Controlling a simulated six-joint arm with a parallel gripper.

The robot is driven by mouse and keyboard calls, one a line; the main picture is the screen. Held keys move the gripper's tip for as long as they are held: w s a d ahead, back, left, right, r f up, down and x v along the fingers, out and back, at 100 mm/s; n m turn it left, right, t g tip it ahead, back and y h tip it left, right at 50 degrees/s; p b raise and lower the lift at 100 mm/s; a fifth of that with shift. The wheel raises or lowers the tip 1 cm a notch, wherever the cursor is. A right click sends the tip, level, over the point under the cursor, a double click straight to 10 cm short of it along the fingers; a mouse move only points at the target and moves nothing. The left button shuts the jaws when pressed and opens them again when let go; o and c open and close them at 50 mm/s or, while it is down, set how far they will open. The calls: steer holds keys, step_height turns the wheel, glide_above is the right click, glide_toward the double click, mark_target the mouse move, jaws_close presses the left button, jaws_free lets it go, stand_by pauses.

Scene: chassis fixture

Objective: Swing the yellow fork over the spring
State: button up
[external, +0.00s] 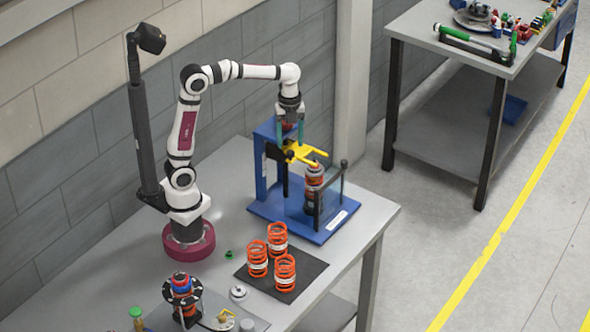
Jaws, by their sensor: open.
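The yellow fork (308,152) sits on the blue fixture (262,170), with its prongs pointing right. In the external view its prongs show just above the top of the spring assembly (314,182); I cannot tell how well they line up over it. My gripper (290,138) points down at the top of the fixture, beside the fork's left end. Its greenish fingers are apart. Whether they touch the fork is too small to tell.
Orange springs (285,273) stand on a dark mat in front of the fixture. Another assembly (182,293) and small parts lie at the table's front. A dark post with a camera head (150,38) rises beside my arm. A second bench (455,65) stands apart at right.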

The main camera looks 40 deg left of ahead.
step_height(320, 180, up, 12)
steer(key=shift+r, duration=0.25)
steer(key=s+a+f+n+y, duration=0.1)
steer(key=s+a+f+n, duration=0.7)
steer(key=a+f+n, duration=0.1)
steer(key=s+a+f+n, duration=0.8)
steer(key=a+f+n, duration=0.1)
steer(key=a+n, duration=0.3)
steer(key=shift+s+a+f+n+y, duration=0.15)
steer(key=shift+s+f+n+y, duration=0.15)
steer(key=shift+n+y, duration=0.1)
steer(key=shift+o, duration=0.3)
